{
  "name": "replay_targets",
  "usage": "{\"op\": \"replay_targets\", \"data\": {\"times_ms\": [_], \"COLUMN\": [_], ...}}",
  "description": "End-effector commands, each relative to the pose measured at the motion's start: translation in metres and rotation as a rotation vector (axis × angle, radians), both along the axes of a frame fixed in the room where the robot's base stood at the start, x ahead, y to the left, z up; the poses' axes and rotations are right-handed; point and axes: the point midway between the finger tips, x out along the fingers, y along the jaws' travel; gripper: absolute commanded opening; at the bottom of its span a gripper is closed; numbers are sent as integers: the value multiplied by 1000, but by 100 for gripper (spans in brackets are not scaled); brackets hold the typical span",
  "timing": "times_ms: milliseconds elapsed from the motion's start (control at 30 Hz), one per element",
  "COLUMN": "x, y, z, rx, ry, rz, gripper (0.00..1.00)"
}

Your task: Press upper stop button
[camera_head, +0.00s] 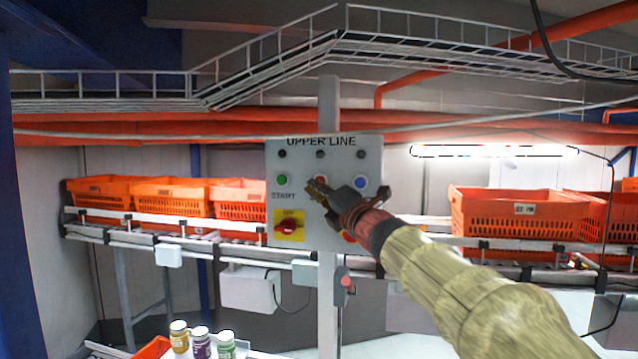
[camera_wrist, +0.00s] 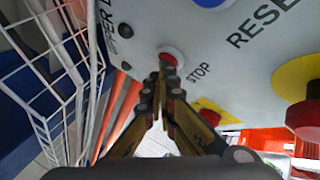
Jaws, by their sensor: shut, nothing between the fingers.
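The grey control panel (camera_head: 272,160) is labelled "UPPER LINE" and stands on a post in the middle of the head view. Its red stop button (camera_wrist: 172,58), marked "STOP", shows in the wrist view just beyond my fingertips. In the head view my gripper mostly covers this button. My gripper (camera_head: 315,188) is shut and empty, its tips pointing at the button. It also shows in the wrist view (camera_wrist: 165,72). The tips are at or very near the button; I cannot tell whether they touch.
A green start button (camera_head: 282,180) is left of my gripper and a blue button (camera_head: 361,182) is right of it. A red knob on a yellow plate (camera_head: 289,225) sits lower left. Orange totes (camera_head: 170,196) stand on conveyors on both sides. Several small bottles (camera_head: 201,345) stand below.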

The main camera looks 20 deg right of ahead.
Motion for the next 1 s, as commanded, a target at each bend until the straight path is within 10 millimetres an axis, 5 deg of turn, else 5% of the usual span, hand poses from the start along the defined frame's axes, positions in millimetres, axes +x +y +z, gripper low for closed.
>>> {"op": "replay_targets", "data": {"times_ms": [1000], "x": [-16], "y": [9], "z": [0], "rx": [1], "ry": [0], "rz": [0], "gripper": [0]}}
